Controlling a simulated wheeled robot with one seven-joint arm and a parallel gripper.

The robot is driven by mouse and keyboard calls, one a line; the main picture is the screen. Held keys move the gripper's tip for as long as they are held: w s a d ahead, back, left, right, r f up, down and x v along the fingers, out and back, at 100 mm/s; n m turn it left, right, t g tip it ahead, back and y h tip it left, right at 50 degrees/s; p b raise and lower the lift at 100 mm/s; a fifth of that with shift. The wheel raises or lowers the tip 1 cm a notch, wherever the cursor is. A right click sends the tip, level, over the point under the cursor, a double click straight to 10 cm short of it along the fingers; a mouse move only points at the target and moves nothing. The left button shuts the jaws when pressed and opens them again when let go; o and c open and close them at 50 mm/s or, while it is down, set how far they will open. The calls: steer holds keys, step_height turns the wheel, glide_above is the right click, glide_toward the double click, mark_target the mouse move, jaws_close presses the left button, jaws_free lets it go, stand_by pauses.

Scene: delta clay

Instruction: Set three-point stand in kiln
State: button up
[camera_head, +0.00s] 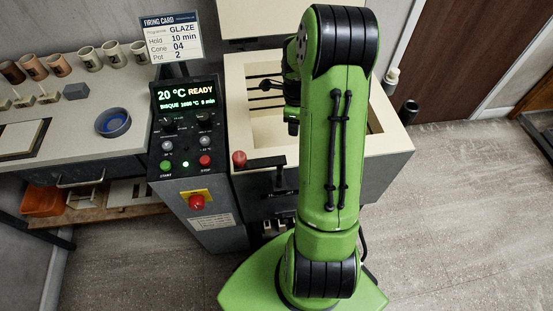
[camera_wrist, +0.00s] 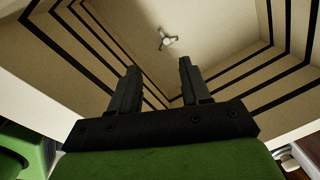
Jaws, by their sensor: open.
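The three-point stand (camera_wrist: 168,41) is a small pale three-armed piece lying on the kiln floor in the wrist view. My arm hides it in the head view. The kiln (camera_head: 398,142) is open at the top, with cream walls and dark heating grooves. Its inside walls (camera_wrist: 230,58) also show in the wrist view. My gripper (camera_wrist: 158,64) is inside or just over the kiln opening, its two dark fingers apart with nothing between them. The stand is beyond the fingertips, clear of them.
The kiln's control panel (camera_head: 185,105) reads 20 °C READY, BISQUE. A firing card (camera_head: 172,38) above it says GLAZE, hold 10 min, cone 04, pot 2. The bench at left holds a blue-glazed dish (camera_head: 113,122), a grey block (camera_head: 75,91) and several cups. Floor at right is mostly clear.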

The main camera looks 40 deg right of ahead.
steer(key=s+a+r+n+t, duration=0.1)
steer(key=s+a+r+n, duration=0.2)
steer(key=a+r+n, duration=0.45)
steer(key=s+a+r+n+t, duration=0.2)
steer(key=s+a+r+n, duration=0.1)
steer(key=a+r+n, duration=0.5)
steer(key=s+a+r+n+t+y, duration=0.1)
steer(key=s+a+r+n, duration=0.3)
steer(key=s+a+n, duration=0.4)
steer(key=s+n+t, duration=0.1)
steer(key=s+n, duration=0.2)
steer(key=n, duration=0.2)
steer(key=shift+s+a, duration=0.2)
steer(key=shift+s, duration=0.05)
steer(key=shift+r, duration=0.1)
step_height(320, 180, up, 14)
steer(key=p, duration=1.3)
steer(key=shift+f+p, duration=0.2)
steer(key=shift+p, duration=0.15)
